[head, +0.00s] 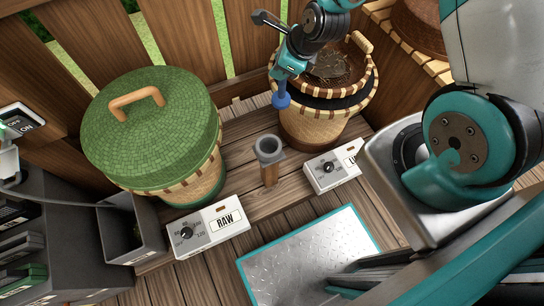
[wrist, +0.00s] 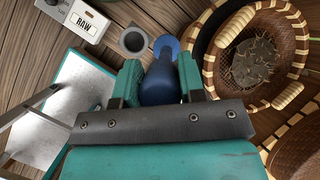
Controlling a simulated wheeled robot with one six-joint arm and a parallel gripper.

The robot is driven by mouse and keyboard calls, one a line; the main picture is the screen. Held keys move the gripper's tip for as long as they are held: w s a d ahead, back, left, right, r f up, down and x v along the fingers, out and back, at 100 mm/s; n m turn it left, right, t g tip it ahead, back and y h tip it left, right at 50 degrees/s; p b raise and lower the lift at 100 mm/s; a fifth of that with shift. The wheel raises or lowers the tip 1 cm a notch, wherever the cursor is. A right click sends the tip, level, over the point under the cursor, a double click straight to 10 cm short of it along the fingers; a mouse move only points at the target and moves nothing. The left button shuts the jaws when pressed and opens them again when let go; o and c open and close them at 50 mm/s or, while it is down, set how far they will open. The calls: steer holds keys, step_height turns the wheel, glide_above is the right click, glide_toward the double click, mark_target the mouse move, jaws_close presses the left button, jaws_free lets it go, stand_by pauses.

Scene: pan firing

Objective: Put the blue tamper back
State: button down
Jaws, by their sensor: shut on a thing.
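The blue tamper (head: 281,101) is held in my gripper (head: 291,66), its round blue end hanging down in the head view. In the wrist view the tamper (wrist: 160,84) sits between the two teal fingers of my gripper (wrist: 160,65), which are shut on it. A grey ring-shaped holder (head: 268,148) on a short wooden post stands below and slightly left of the tamper in the head view. The holder (wrist: 133,41) shows as an empty ring left of the tamper's round end in the wrist view. The tamper and the holder look apart.
An open woven basket (head: 314,130) with a dark brown inside stands close behind the gripper. A green-lidded basket (head: 150,130) stands at left. A white dial box labelled RAW (head: 208,228) and another dial box (head: 333,168) flank the post. A metal plate (head: 310,260) lies in front.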

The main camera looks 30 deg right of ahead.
steer(key=s+a+r+n+g+y+b, duration=0.1)
steer(key=a+n+g+y+b, duration=0.15)
steer(key=a+n+b, duration=0.2)
step_height(320, 180, down, 19)
steer(key=g+b, duration=0.1)
steer(key=b, duration=0.5)
steer(key=shift+s+a, duration=0.35)
steer(key=shift+f+n+g+h, duration=0.1)
steer(key=shift+n+g+h, duration=0.15)
steer(key=c, duration=0.7)
jaws_free()
